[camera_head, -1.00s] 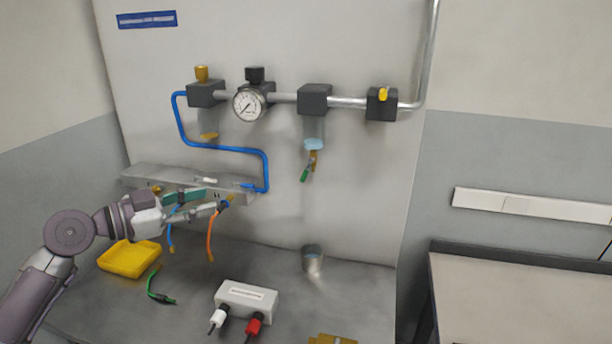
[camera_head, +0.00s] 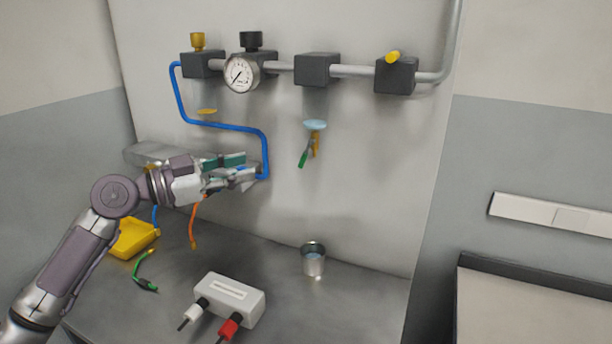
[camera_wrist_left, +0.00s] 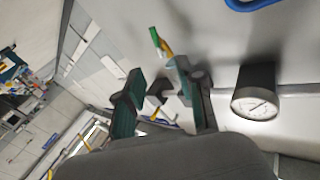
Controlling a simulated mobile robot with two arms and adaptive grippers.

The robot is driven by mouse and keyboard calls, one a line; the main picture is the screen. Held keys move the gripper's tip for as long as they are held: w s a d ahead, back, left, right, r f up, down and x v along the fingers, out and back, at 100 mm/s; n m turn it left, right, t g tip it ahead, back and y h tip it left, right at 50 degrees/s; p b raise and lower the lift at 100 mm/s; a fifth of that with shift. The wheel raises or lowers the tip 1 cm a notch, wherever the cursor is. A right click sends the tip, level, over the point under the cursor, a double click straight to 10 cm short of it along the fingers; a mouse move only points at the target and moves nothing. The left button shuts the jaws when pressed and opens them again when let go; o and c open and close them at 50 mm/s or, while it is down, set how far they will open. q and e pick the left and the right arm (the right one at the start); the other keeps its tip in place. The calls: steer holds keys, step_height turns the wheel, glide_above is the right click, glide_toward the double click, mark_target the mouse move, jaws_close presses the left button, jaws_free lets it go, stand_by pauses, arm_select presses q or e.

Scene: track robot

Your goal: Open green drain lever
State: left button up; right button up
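The green drain lever (camera_head: 303,158) hangs slanted from a small brass valve (camera_head: 316,146), below a light-blue bowl (camera_head: 315,125) on the wall panel. My left gripper (camera_head: 246,168) is to the left of the lever and apart from it, in front of the blue hose's lower end. In the left wrist view the two green-padded fingers (camera_wrist_left: 157,76) are spread with a gap between them and nothing held. The lever also shows in the left wrist view (camera_wrist_left: 154,37), beyond the fingertips. My right gripper is not in view.
The blue hose (camera_head: 225,125), gauge (camera_head: 242,73) and pipe (camera_head: 355,71) are on the panel. A metal cup (camera_head: 313,260) stands below the lever. A white box (camera_head: 230,298) and a yellow tray (camera_head: 133,238) are on the bench. The panel right of the lever is clear.

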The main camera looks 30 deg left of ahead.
mark_target(300, 162)
arm_select(q)
steer(key=p+x, duration=0.2)
steer(key=x, duration=0.2)
steer(key=f+p+x, duration=0.1)
steer(key=p+x, duration=0.1)
steer(key=x, duration=0.3)
steer(key=p+x, duration=0.2)
steer(key=x, duration=0.3)
steer(key=shift+f+p, duration=0.3)
steer(key=shift+f, duration=0.05)
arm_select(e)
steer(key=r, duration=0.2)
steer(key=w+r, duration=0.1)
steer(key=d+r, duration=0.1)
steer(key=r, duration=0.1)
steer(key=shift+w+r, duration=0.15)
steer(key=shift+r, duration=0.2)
arm_select(q)
jaws_close()
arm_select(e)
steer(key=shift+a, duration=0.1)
